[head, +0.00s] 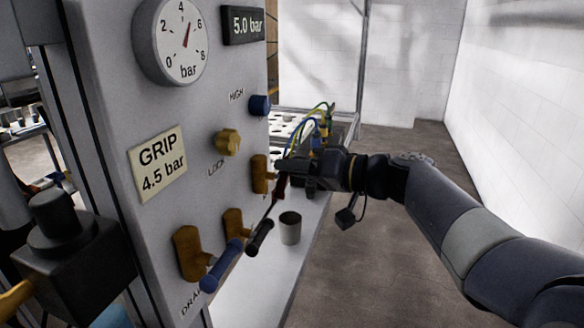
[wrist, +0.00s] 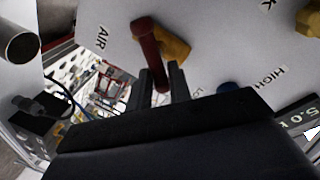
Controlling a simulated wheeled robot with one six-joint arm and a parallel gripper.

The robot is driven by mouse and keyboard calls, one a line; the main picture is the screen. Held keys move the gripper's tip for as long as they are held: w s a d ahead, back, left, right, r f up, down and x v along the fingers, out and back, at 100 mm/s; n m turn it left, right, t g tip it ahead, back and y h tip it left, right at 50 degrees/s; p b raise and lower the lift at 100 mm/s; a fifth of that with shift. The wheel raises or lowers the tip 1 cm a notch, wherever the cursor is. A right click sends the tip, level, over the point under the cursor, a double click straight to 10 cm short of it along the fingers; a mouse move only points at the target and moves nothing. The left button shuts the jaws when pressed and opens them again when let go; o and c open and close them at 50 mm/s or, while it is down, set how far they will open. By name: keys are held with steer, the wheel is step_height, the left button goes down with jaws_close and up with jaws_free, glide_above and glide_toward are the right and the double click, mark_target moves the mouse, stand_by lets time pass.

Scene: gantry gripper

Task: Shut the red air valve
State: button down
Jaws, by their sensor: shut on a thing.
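The red air valve's handle (wrist: 148,45) shows in the wrist view, in front of its brass body (wrist: 177,47) on the white panel. The word AIR is printed to its left there. My gripper (wrist: 164,85) is shut on the red handle, with one dark finger on each side of it. In the head view my gripper (head: 287,167) is at the panel's right edge, beside the brass valve body (head: 260,174). Only a dark red bit of the handle (head: 281,187) shows there; the rest is hidden by my gripper.
The panel also bears a dial gauge (head: 170,40), a 5.0 bar display (head: 243,25), a blue HIGH knob (head: 260,105) and a brass LOCK knob (head: 228,142). A blue handle (head: 221,266) and black handle (head: 259,238) stick out below. A grey cup (head: 290,228) stands nearby. Floor at right is clear.

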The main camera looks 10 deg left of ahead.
steer(key=shift+w+f+m+g+p, duration=0.15)
steer(key=shift+f+m+g+p, duration=0.15)
steer(key=shift+m+p, duration=0.75)
steer(key=shift+w+f+m+g+p, duration=0.2)
steer(key=shift+m+g+p, duration=0.3)
steer(key=shift+m, duration=1.1)
steer(key=shift+w+f+m+g+p, duration=0.25)
steer(key=shift+m+p, duration=0.5)
steer(key=shift+m, duration=0.6)
steer(key=shift+s, duration=0.15)
steer(key=c, duration=1.4)
jaws_free()
steer(key=shift+c, duration=0.2)
steer(key=d+r, duration=0.2)
steer(key=d, duration=0.8)
steer(key=shift+s+d+b, duration=0.35)
